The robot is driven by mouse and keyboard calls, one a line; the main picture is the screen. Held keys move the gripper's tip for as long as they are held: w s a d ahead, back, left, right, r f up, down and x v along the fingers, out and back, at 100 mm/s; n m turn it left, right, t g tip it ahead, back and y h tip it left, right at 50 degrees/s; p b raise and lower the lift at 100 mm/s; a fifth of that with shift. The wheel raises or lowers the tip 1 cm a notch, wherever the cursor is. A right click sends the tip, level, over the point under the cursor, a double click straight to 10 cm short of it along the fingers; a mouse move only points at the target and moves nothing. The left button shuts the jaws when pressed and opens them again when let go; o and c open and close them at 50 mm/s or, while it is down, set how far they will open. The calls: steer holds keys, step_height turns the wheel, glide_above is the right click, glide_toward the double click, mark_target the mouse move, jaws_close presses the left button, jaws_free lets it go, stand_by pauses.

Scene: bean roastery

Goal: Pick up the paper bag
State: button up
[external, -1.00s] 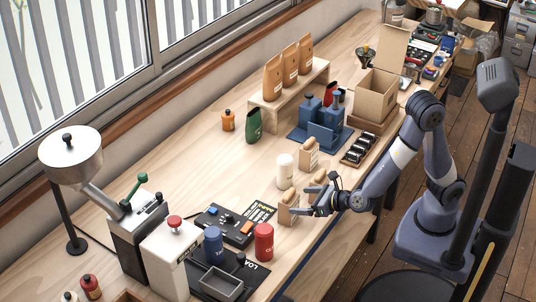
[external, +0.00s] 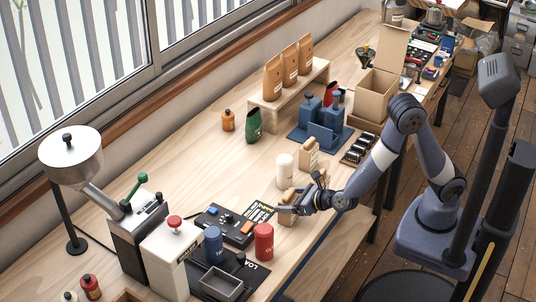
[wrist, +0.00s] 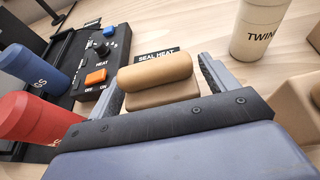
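A small brown paper bag (external: 288,196) with a rolled, rounded top stands near the front edge of the workbench. In the wrist view the same bag (wrist: 155,72) sits between my two fingers, its top facing the camera. My gripper (external: 297,197) is at the bag, with one finger on each side; it also shows in the wrist view (wrist: 160,82). The fingers are apart, and a gap shows between the bag and the right finger. The bag's lower part is hidden by its top and by my gripper.
A cream canister (external: 285,170) and another paper bag (external: 309,157) stand just behind. A red canister (external: 264,242), a blue canister (external: 213,245) and a black control box (external: 230,226) are to the left. Three brown bags (external: 290,64) stand on a wooden riser (external: 268,118).

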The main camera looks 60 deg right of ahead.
steer(key=c, duration=0.9)
steer(key=shift+r, duration=0.1)
